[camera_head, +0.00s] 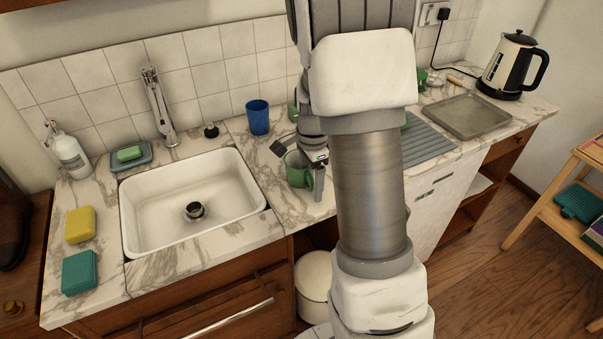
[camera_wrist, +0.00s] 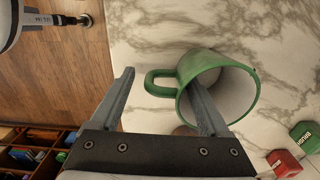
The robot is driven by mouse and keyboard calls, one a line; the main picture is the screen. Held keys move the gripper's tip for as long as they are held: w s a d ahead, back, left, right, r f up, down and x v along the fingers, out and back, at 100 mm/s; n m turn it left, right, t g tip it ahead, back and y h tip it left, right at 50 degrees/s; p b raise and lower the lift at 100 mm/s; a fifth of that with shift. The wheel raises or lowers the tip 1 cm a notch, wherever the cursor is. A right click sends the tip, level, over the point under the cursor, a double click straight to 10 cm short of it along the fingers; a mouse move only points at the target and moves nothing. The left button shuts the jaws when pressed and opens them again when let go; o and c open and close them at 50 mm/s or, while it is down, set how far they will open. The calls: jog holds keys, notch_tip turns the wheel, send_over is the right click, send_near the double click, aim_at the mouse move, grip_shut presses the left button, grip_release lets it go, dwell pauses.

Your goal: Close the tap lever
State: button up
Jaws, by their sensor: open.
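The chrome tap (camera_head: 163,112) stands upright behind the white sink at the left in the head view. Its lever (camera_head: 150,75) is at the top of the tap; its exact setting is too small to tell. My gripper (camera_wrist: 160,78) is open, well to the right of the tap and partly hidden by my arm in the head view. It is at a green mug (camera_wrist: 202,78) on the counter. The mug's handle lies between the fingers in the wrist view. One finger overlaps the mug's opening and seems to reach into it. The mug also shows in the head view (camera_head: 297,172).
A blue cup (camera_head: 258,118) stands between tap and gripper. The sink (camera_head: 165,215) is empty. A kettle (camera_head: 510,66) and tray (camera_head: 466,117) are at the right.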

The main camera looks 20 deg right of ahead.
aim_at(311, 174)
grip_shut()
dwell(0.5)
jog(key=shift+r, duration=0.85)
notch_tip(311, 174, up, 3)
jog(key=shift+f+p, duration=0.1)
jog(key=shift+p, duration=0.35)
jog(key=s+d+r+p, duration=0.1)
jog(key=s+d+r, duration=0.4)
jog(key=s, duration=0.5)
jog(key=shift+d+r, duration=0.3)
jog(key=shift+r, duration=0.5)
